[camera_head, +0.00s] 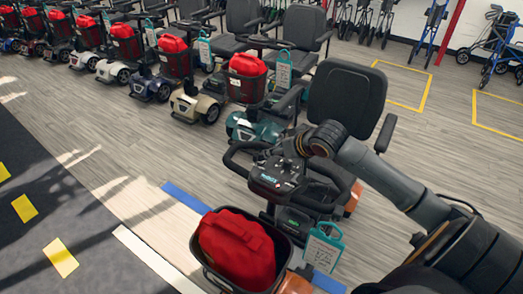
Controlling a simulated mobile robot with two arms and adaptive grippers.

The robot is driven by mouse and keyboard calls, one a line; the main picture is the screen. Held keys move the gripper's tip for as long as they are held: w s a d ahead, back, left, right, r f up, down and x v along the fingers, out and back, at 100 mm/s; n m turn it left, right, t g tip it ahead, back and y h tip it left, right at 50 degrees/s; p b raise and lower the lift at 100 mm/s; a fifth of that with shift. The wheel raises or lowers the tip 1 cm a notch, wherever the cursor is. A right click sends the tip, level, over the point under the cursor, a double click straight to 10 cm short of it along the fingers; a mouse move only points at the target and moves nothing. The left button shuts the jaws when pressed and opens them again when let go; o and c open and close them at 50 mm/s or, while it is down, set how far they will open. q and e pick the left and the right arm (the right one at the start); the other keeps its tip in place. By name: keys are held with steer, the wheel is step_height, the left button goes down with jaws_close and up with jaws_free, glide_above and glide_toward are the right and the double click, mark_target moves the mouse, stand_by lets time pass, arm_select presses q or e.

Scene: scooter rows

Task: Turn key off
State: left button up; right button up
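The nearest scooter has a black control console (280,177) on its tiller, between looped handlebars. My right arm comes in from the right and reaches over the scooter. My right gripper (301,146) is at the far right edge of the console, touching it or very close. The key is not distinguishable; it is too small or hidden by the gripper. The finger opening is too small and dark to read. My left gripper is not in view.
The scooter's front basket (223,279) holds a red bag (238,248). A teal tag (323,247) hangs beside it. Its black seat (345,97) stands behind the console. More scooters with red bags line up to the left. Walkers (493,42) stand at back right. Floor is open at right.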

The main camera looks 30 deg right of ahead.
steer(key=p+x, duration=0.1)
steer(key=x, duration=1)
steer(key=shift+w+f, duration=0.2)
steer(key=shift+c, duration=0.4)
steer(key=shift+s, duration=0.1)
steer(key=c, duration=1.1)
